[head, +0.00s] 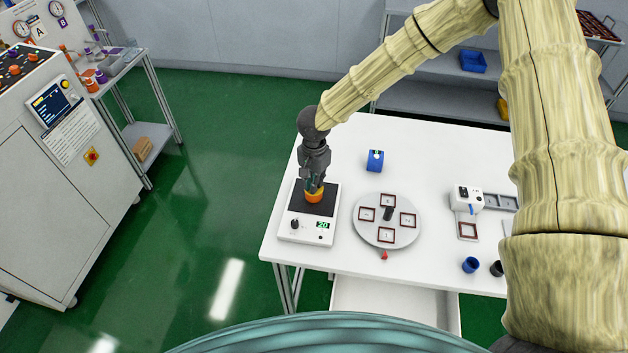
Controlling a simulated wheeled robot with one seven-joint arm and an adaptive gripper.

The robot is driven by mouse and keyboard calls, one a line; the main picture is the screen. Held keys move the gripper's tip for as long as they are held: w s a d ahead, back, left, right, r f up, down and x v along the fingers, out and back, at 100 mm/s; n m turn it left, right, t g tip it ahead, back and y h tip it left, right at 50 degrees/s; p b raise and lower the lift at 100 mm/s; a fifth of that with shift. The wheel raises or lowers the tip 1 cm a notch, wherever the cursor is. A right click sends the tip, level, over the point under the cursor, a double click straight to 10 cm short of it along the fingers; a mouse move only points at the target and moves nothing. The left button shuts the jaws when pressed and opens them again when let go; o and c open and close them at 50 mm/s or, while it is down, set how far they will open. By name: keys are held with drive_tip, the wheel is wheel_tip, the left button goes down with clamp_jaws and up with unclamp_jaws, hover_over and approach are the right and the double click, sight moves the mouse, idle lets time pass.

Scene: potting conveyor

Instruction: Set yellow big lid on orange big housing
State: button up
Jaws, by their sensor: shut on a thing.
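My gripper (314,186) points down over the black plate of the white bench scale. It is shut on a small round orange-yellow part (314,196), which sits at or just above the plate. The fingers cover much of its top. At this size I cannot tell whether this is the orange big housing alone, the yellow big lid, or the lid against the housing. No separate yellow lid can be made out on the table.
The scale (290,228) stands at the white table's left end. Right of it are a round turntable (372,236) with square frames, a blue block (375,160), a blue cup (470,265) and a dark cup (496,268). A machine cabinet (60,190) stands far left.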

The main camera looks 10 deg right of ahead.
drive_tip(key=shift+f, duration=0.15)
drive_tip(key=o, duration=0.7)
drive_tip(key=shift+o, duration=0.2)
wheel_tip(320, 180, up, 12)
idle(0.3)
idle(0.5)
